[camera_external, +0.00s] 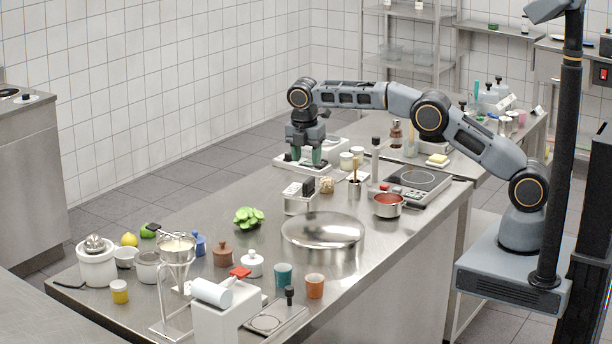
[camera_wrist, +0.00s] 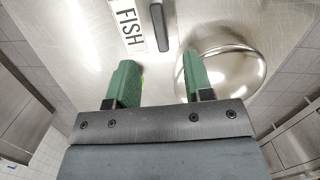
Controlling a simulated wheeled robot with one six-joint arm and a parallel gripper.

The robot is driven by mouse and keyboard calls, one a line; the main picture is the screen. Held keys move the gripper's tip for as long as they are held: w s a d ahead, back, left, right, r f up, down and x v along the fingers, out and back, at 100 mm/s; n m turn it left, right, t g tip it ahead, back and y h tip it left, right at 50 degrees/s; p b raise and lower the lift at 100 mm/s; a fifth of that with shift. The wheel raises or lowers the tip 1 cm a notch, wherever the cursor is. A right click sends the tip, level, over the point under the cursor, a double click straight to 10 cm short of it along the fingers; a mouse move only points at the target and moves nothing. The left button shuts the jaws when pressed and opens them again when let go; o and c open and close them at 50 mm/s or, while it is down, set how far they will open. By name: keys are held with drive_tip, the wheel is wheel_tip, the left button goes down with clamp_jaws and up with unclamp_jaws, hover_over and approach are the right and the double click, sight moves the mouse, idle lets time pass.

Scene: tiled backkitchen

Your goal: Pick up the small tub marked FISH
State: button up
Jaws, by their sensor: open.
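A white label marked FISH (camera_wrist: 128,22) shows at the top of the wrist view, with a dark bar-shaped handle (camera_wrist: 159,27) beside it. The thing it belongs to is cut off by the frame edge. It seems to match the small steel tub (camera_external: 298,206) with a white label and black handle on top in the external view, though the lettering is too small to read there. My gripper (camera_external: 306,162) points down beyond this tub, above a white tray. Its green fingers (camera_wrist: 160,78) are apart with nothing held between them.
A large domed steel lid (camera_external: 323,232) stands in front of the tub; it also shows in the wrist view (camera_wrist: 226,75). The white tray (camera_external: 284,160) lies under my gripper. Bare steel lies left.

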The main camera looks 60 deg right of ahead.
sight(309, 179)
drive_tip(key=shift+d+f+p, duration=0.2)
drive_tip(key=shift+f, duration=1.15)
drive_tip(key=shift+d+f+p, duration=0.2)
drive_tip(key=shift+f+p, duration=0.05)
drive_tip(key=shift+f, duration=1.1)
drive_tip(key=shift+d+f+p, duration=0.2)
drive_tip(key=shift+f, duration=1.15)
clamp_jaws()
drive_tip(key=shift+r, duration=0.1)
